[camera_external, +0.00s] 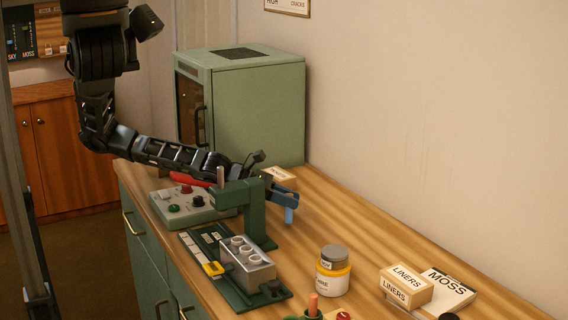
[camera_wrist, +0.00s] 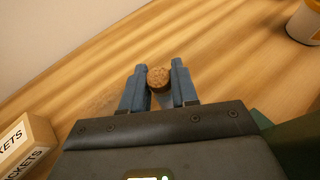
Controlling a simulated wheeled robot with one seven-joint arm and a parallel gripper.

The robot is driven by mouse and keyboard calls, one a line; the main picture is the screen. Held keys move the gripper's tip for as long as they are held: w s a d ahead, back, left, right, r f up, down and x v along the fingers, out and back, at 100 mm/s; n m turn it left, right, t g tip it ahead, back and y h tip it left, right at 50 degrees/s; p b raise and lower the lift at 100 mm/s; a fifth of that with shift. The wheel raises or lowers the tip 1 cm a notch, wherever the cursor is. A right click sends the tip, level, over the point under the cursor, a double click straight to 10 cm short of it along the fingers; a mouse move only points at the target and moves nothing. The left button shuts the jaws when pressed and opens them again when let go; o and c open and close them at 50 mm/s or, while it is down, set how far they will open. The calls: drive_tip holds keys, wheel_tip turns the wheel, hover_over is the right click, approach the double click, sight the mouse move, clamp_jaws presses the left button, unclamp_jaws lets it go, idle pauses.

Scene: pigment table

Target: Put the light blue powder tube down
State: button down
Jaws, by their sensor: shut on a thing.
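The light blue powder tube (camera_external: 289,215) is held upright by my gripper (camera_external: 291,199), in the external view to the right of the green press. In the wrist view my gripper (camera_wrist: 159,82) is shut on the tube, and its round brown top (camera_wrist: 158,77) shows between the two blue fingers. The tube's lower end is at or close above the wooden table (camera_external: 330,225); I cannot tell whether it touches.
The green press (camera_external: 262,215) with a grey block (camera_external: 247,265) stands left of the tube. A control box (camera_external: 190,207), a green cabinet (camera_external: 255,105), a jar (camera_external: 333,275) and a liners box (camera_external: 405,287) surround it. The table right of the tube is clear.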

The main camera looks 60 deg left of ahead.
drive_tip(key=shift+f, duration=0.4)
drive_tip(key=shift+f, duration=0.15)
drive_tip(key=c, duration=0.9)
unclamp_jaws()
drive_tip(key=shift+o, duration=0.2)
drive_tip(key=shift+a+r, duration=0.1)
drive_tip(key=shift+r, duration=0.1)
drive_tip(key=b+v, duration=0.2)
drive_tip(key=v, duration=1)
drive_tip(key=shift+f, duration=0.1)
